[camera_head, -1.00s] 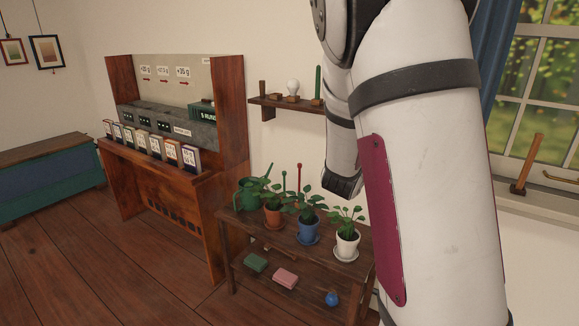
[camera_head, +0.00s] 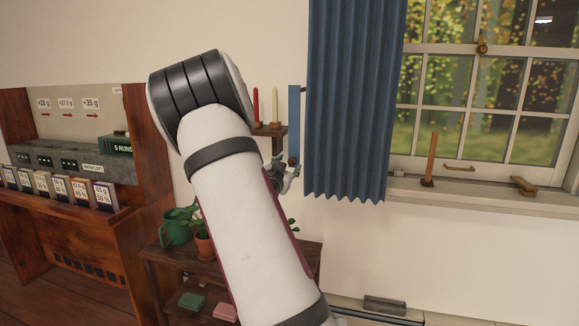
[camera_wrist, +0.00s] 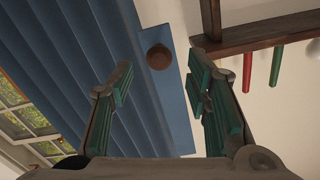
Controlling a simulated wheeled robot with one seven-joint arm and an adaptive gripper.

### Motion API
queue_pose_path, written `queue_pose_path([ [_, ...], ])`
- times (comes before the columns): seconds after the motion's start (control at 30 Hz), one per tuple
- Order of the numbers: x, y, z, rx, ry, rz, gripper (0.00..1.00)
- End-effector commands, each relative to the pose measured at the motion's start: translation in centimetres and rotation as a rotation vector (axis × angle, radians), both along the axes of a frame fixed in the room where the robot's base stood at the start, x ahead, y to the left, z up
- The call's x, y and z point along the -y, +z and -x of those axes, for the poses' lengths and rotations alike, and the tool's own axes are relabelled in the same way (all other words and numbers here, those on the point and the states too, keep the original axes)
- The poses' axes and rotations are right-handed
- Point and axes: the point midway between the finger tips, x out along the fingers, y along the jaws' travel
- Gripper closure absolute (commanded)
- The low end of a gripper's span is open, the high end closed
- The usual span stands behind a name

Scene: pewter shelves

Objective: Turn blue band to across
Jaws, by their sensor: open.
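A narrow blue band (camera_head: 294,112) hangs upright on the wall, just left of the blue curtain (camera_head: 352,100). A round brown knob (camera_wrist: 159,57) sits on the band near one end in the wrist view, where the band (camera_wrist: 178,112) also looks flat and lengthwise beside the curtain (camera_wrist: 70,60). My gripper (camera_head: 287,174) is at the band's lower end in the head view. In the wrist view my gripper (camera_wrist: 160,82) is open, its green-padded fingers on either side of the band and knob. I cannot tell whether they touch it.
A wall shelf (camera_wrist: 265,30) with candles is close beside one finger. The window (camera_head: 490,90) and its sill (camera_head: 480,200) are to the right. A plant stand (camera_head: 155,254) is below, and a wooden cabinet (camera_head: 150,140) stands left.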

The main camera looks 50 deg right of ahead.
Motion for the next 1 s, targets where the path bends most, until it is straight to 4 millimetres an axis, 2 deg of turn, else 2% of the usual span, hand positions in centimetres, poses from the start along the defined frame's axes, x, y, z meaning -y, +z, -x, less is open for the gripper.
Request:
queue_pose_path([
  [0.1,1.7,-0.1,-0.7,-0.001,-0.001,0.001,0.56],
  [0.23,2.8,0.0,-1.2,-0.001,0.001,0.001,0.56],
  [0.63,3.4,0.0,-1.4,-0.001,0.001,0.001,0.56],
  [0.83,3.4,0.0,-1.4,-0.001,0.001,0.001,1.00],
  [1.0,3.4,0.0,-1.4,-0.001,0.001,0.001,1.00],
])
